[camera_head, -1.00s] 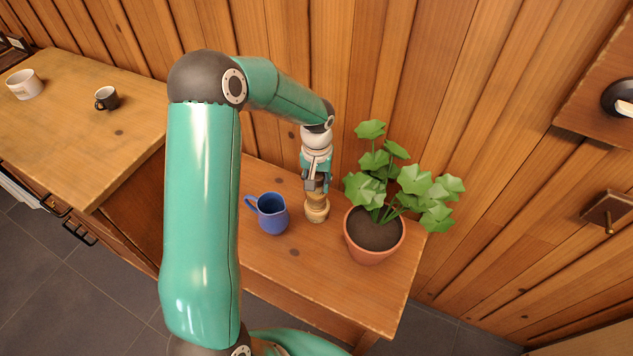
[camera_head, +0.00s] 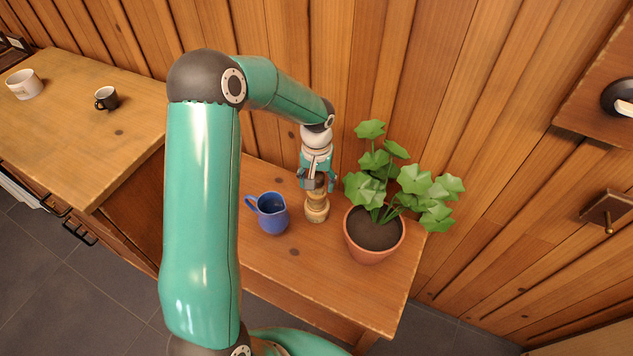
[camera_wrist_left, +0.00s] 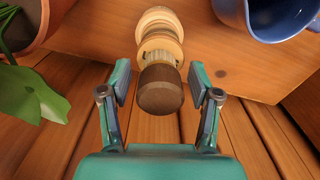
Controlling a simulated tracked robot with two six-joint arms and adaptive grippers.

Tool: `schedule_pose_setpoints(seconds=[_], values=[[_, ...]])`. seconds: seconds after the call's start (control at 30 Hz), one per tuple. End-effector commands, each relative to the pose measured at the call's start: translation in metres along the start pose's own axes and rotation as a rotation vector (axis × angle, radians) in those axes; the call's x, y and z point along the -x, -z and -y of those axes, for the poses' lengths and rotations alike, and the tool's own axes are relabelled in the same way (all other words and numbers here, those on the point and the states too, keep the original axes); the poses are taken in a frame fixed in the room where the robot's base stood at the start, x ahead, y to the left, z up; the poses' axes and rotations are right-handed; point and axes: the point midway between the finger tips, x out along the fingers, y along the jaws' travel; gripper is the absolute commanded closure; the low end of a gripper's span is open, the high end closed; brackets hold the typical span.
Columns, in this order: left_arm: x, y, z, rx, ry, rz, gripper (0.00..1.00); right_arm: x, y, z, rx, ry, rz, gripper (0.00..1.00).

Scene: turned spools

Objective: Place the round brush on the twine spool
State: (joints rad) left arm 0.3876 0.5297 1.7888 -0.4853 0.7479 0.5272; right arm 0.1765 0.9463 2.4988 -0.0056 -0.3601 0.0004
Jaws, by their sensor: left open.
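The twine spool (camera_head: 317,211), a pale turned wooden piece, stands on the wooden table between the blue jug and the potted plant. In the left wrist view the spool (camera_wrist_left: 158,22) shows as stacked pale rounds. The round brush (camera_wrist_left: 160,90) has a dark brown round top and pale bristles, which meet the top of the spool. My left gripper (camera_wrist_left: 160,78) is open, one finger on each side of the brush, with gaps showing. In the head view the left gripper (camera_head: 318,186) is above the spool and largely hides the brush. My right gripper is not in view.
A blue jug (camera_head: 271,214) stands close left of the spool. A potted plant (camera_head: 375,240) stands close right, its leaves near my gripper. The wooden wall is behind. A white mug (camera_head: 24,85) and a dark cup (camera_head: 106,98) are on the left counter. The table front is clear.

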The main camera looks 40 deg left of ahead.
Motion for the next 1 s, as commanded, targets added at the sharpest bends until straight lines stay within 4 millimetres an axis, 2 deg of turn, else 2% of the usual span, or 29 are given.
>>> schedule_pose_setpoints(seconds=[0.4,0.53,0.7,1.0], values=[[0.079,0.001,0.000,0.000,-0.002,-0.006,0.37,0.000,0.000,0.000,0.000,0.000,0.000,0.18],[0.099,0.001,0.000,0.000,-0.001,-0.004,0.37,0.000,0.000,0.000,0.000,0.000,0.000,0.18],[0.113,0.000,0.000,0.001,-0.001,-0.002,0.37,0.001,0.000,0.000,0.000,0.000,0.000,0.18],[0.115,0.000,0.001,0.001,0.000,0.000,0.37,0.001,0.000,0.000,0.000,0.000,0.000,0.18]])
